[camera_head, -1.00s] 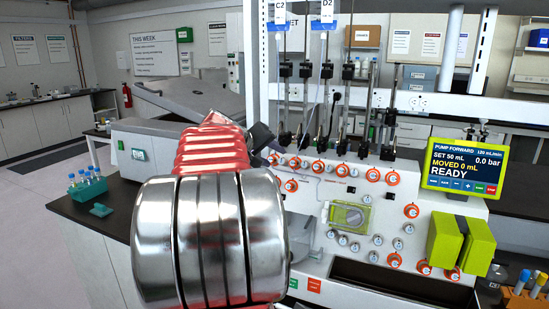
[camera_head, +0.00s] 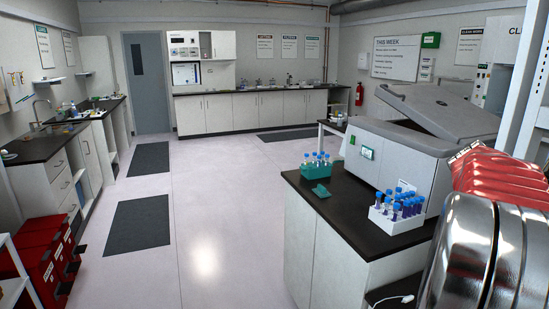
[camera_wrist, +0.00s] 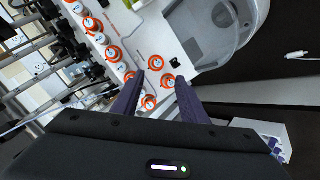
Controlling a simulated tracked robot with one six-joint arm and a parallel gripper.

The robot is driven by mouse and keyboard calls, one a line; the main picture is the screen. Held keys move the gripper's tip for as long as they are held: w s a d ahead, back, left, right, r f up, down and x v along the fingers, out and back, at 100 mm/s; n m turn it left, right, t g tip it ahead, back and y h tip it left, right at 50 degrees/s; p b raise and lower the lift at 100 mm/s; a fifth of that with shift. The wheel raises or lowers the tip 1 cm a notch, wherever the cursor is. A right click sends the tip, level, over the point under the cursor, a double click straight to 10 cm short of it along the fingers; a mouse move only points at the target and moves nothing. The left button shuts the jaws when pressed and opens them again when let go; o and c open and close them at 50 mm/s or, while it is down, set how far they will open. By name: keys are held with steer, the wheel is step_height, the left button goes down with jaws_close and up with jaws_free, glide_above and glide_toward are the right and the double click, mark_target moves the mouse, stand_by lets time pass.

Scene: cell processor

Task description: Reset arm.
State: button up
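My gripper (camera_wrist: 160,82) shows in the wrist view with its two dark purple fingers apart and nothing between them. Beyond the fingers is the white panel of the cell processor (camera_wrist: 120,40) with several orange-ringed knobs; I cannot tell the exact gap to it. In the head view my arm (camera_head: 490,250), with silver joint and red sleeve, fills the lower right corner. My gripper is hidden there.
A dark bench (camera_head: 345,225) holds a white rack (camera_head: 397,223) of blue-capped tubes, a teal tube rack (camera_head: 316,170) and a grey machine with a raised lid (camera_head: 400,145). Red boxes (camera_head: 40,255) stand at lower left. The pale floor (camera_head: 210,220) in the middle is clear.

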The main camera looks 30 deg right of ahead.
steer(key=w+a+f+n+t+y, duration=0.15)
steer(key=w+a+f, duration=0.25)
steer(key=a, duration=0.7)
steer(key=w+a+f+n+t+y, duration=0.1)
steer(key=w+a+f+t+y, duration=0.15)
steer(key=a, duration=0.85)
steer(key=w+a+f+n+t+y, duration=0.1)
steer(key=w+a+f, duration=0.35)
steer(key=a, duration=0.65)
steer(key=s+a+n+t+y, duration=0.1)
steer(key=a+n+t+y, duration=0.2)
steer(key=a, duration=2.6)
steer(key=n+y, duration=0.1)
steer(key=n, duration=0.2)
steer(key=shift+s+f+n+y, duration=0.3)
steer(key=shift+s+n+y, duration=0.05)
steer(key=shift+s+y, duration=0.05)
steer(key=shift+c, duration=1.1)
steer(key=shift+d, duration=0.1)
